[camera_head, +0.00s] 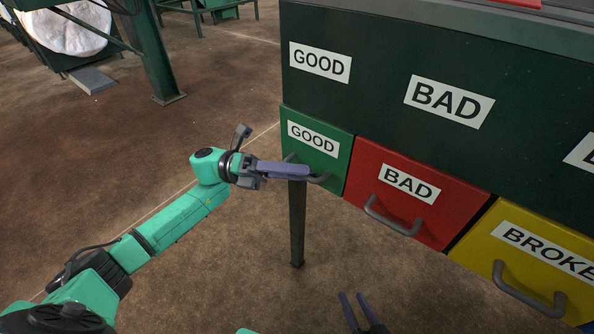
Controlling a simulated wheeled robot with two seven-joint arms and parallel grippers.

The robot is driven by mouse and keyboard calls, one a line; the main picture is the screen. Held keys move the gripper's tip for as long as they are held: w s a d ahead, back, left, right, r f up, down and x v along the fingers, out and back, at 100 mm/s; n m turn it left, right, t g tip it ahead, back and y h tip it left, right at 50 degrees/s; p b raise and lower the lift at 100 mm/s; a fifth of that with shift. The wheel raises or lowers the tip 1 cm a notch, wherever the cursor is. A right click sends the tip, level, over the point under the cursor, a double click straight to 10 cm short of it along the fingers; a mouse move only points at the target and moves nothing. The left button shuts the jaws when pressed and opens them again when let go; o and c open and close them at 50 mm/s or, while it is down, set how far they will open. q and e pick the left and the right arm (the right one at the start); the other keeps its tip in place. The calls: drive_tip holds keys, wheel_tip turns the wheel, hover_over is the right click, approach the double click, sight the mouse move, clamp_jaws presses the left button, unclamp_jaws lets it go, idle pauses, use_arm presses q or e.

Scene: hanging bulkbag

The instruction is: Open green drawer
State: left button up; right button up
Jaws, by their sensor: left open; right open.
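The green drawer (333,150) has a white GOOD label and sits at the left end of a row of drawers under a dark green cabinet. Its grey handle (321,179) shows partly, the rest hidden behind my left gripper. My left gripper (304,171) is open, its purple fingers reaching right to the handle; I cannot tell whether they touch it or lie around it. My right gripper (353,305) is open and empty at the bottom edge, well below the drawers. The green drawer's front looks level with the red one beside it.
The red BAD drawer (376,207) and yellow BROKEN drawer (504,277) continue the row to the right, each with a protruding handle. A dark table leg (297,225) stands below the green drawer. The brown floor at left is clear up to a green post (160,60).

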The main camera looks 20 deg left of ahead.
use_arm(q)
clamp_jaws()
idle(1.4)
